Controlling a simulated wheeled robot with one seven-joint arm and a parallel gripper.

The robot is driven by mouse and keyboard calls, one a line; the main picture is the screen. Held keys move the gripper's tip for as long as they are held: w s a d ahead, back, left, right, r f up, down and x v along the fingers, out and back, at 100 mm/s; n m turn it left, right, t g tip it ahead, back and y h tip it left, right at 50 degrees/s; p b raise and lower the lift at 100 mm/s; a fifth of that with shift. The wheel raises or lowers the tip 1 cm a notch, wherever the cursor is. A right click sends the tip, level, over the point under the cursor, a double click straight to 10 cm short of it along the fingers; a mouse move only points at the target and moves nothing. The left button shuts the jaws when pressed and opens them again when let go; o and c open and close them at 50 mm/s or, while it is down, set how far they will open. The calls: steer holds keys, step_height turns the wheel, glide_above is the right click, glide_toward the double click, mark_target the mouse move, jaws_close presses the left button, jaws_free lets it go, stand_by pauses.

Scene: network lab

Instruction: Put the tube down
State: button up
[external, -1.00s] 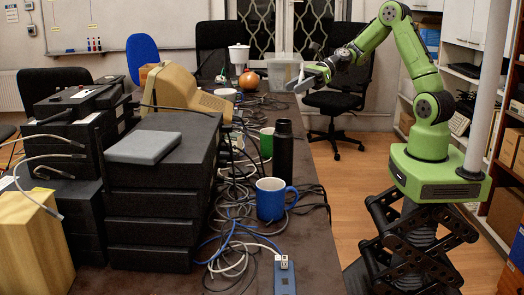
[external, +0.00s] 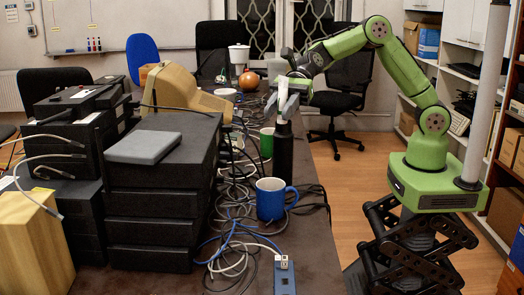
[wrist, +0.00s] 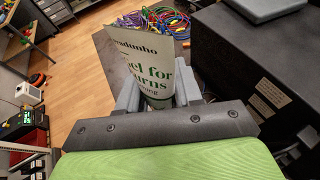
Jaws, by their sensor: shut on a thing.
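The tube (wrist: 150,62) is white with dark green print, and it stands up from between my gripper's fingers in the wrist view. My gripper (wrist: 158,98) is shut on its lower part. In the external view my gripper (external: 287,103) is above the table, by the top of the black bottle (external: 283,152) in the picture. A narrow white shape there seems to be the tube (external: 283,92). I cannot tell how far its end is above the table (external: 318,262).
A blue mug (external: 270,200) and a green mug (external: 266,142) stand near the bottle. Tangled cables (external: 235,190) cover much of the table. A stack of dark boxes (external: 160,200) fills the left. A blue power strip (external: 284,277) lies at the front.

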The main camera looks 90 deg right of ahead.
mark_target(303, 261)
steer(key=s+a+n+g+y+b, duration=0.1)
steer(key=s+a, duration=0.2)
steer(key=a, duration=0.5)
steer(key=s+a+n+g, duration=0.1)
steer(key=s+a+g, duration=0.15)
steer(key=a, duration=0.55)
steer(key=shift+t, duration=0.45)
step_height(303, 261, down, 27)
steer(key=b, duration=0.3)
steer(key=shift+d+b, duration=0.15)
steer(key=shift+b, duration=0.25)
steer(key=shift+r, duration=0.1)
steer(key=o, duration=1)
